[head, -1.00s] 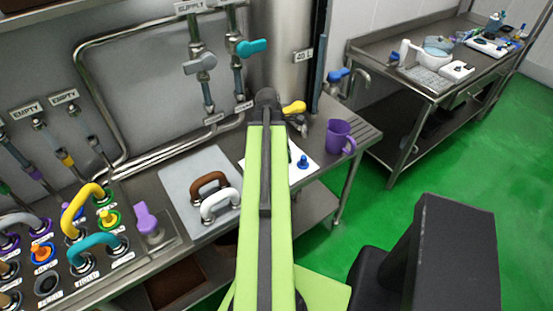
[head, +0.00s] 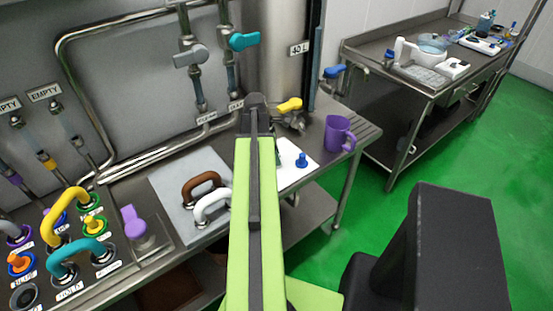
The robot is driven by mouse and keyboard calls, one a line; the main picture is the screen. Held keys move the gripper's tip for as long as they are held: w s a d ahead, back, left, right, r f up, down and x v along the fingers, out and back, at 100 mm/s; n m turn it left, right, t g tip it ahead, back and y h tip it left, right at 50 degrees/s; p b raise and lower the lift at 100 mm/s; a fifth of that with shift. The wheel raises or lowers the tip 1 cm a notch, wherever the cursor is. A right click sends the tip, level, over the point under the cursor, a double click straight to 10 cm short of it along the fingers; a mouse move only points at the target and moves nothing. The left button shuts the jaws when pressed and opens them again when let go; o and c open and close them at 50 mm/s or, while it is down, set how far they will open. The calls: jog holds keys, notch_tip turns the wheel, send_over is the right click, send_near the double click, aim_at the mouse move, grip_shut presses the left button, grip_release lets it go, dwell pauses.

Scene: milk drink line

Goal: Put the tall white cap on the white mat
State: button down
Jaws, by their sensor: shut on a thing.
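The white mat (head: 290,178) lies on the steel bench, right of my green arm, which covers its left part. A small blue knob-like piece (head: 301,160) stands on the mat's visible part. The tall white cap is not visible in this view. My arm reaches forward over the bench and ends in a dark joint near the tank's foot. My gripper is hidden behind the arm, so its fingers and anything in them do not show.
A purple mug (head: 338,135) stands right of the mat. A pale board (head: 172,190) with brown (head: 203,187) and white (head: 212,205) handles lies left of my arm. A yellow valve handle (head: 289,104) sits behind the mat. Several coloured fittings fill the left bench.

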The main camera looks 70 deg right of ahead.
jog(key=shift+f, duration=0.2)
jog(key=c, duration=1.2)
grip_release()
jog(key=shift+s+r, duration=0.1)
jog(key=shift+c, duration=0.2)
jog(key=p+v, duration=1.1)
jog(key=v, duration=0.1)
jog(key=shift+r+p, duration=0.15)
jog(key=shift+p, duration=0.2)
